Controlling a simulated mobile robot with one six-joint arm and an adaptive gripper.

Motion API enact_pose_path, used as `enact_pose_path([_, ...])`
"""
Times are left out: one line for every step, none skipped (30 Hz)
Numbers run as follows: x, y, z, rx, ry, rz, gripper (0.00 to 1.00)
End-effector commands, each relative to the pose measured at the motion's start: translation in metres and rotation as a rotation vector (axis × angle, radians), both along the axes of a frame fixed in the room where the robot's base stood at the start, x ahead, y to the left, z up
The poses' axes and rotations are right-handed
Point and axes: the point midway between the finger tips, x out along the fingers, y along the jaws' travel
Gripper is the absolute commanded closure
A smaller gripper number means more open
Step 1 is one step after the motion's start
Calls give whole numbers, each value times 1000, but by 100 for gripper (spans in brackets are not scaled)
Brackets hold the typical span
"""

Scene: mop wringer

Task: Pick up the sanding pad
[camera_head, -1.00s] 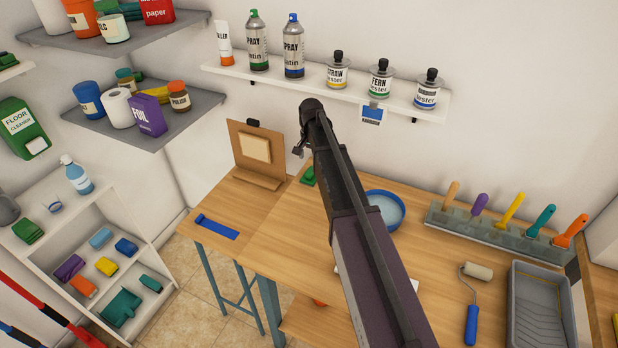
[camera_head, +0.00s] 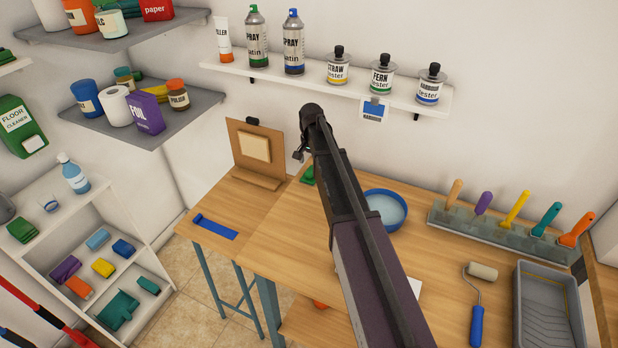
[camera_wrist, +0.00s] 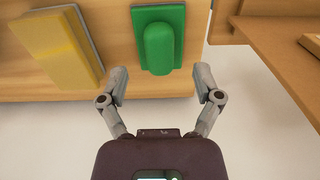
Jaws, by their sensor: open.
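The sanding pad appears to be the green block with a raised rounded grip (camera_wrist: 163,45), at the top middle of the wrist view on a wooden surface. A green piece at the table's back left edge in the head view (camera_head: 307,174), partly hidden by my arm, looks like the same pad. My gripper (camera_wrist: 161,84) is open and empty. Its two fingers point toward the pad, one to each side of its near end, and appear apart from it. In the head view my arm hides most of the gripper.
A yellow block (camera_wrist: 58,42) lies left of the pad in the wrist view. A blue bowl (camera_head: 385,209), paint roller (camera_head: 478,300), grey tray (camera_head: 548,310) and rack of scrapers (camera_head: 500,233) occupy the table's right side. A board on a stand (camera_head: 243,150) is at left.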

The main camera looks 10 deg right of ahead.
Motion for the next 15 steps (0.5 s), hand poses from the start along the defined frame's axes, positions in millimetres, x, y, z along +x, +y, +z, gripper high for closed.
enact_pose_path([1, 0, -8, 0, 0, 0, 17])
enact_pose_path([1, 0, -11, 0, 0, 0, 17])
enact_pose_path([1, 0, -14, 0, 0, 0, 17])
enact_pose_path([1, 0, -16, 0, 0, 0, 17])
enact_pose_path([1, 0, -18, 0, 0, 0, 17])
enact_pose_path([1, 0, -21, 0, 0, 0, 17])
enact_pose_path([1, 0, -23, 0, 0, 0, 17])
enact_pose_path([1, 0, -25, 0, 0, 0, 17])
enact_pose_path([1, 0, -27, 0, 0, 0, 17])
enact_pose_path([1, 0, -29, 0, 0, 0, 17])
enact_pose_path([1, 0, -30, 0, 0, 0, 17])
enact_pose_path([1, 0, -31, 0, 0, 0, 17])
enact_pose_path([1, 0, -32, 0, 0, 0, 17])
enact_pose_path([1, 0, -33, 0, 0, 0, 17])
enact_pose_path([1, 0, -33, 0, 0, 0, 17])
